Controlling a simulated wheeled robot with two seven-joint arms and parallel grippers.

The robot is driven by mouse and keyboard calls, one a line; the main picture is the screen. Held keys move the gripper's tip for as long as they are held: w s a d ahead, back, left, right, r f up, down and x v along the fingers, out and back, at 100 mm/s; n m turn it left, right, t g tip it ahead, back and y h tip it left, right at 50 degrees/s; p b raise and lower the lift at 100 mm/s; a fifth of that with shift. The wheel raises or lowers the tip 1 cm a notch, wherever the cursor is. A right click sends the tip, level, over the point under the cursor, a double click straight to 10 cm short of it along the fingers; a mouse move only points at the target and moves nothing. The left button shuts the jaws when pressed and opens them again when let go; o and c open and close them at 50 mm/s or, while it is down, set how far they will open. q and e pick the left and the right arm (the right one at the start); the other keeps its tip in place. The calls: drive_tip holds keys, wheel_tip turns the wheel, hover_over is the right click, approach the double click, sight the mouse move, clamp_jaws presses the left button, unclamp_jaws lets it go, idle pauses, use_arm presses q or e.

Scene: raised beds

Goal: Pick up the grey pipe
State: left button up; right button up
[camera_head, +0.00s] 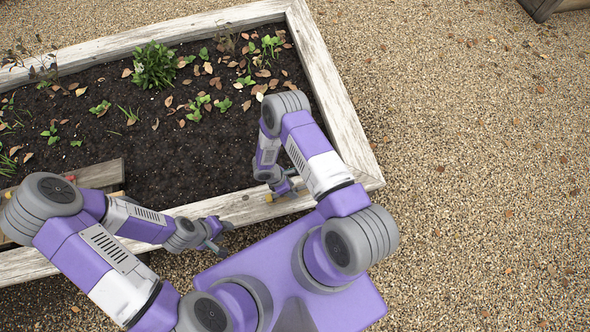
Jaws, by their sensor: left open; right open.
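I cannot make out a grey pipe anywhere in the head view; my arms hide parts of the bed and its near edge. My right gripper (288,189) is open above the same edge, close to the bed's near right corner. A small yellow spot (269,197) shows beside it; I cannot tell what it belongs to.
The raised bed (333,85) has a pale wooden frame, dark soil, small plants and dry leaves. A wooden board (100,173) at the left is partly hidden by my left arm, with a small red thing (70,178) on it. Open gravel (480,180) lies right.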

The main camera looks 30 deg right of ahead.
drive_tip(key=shift+s+d+f, duration=0.1)
drive_tip(key=shift+f, duration=0.15)
clamp_jaws()
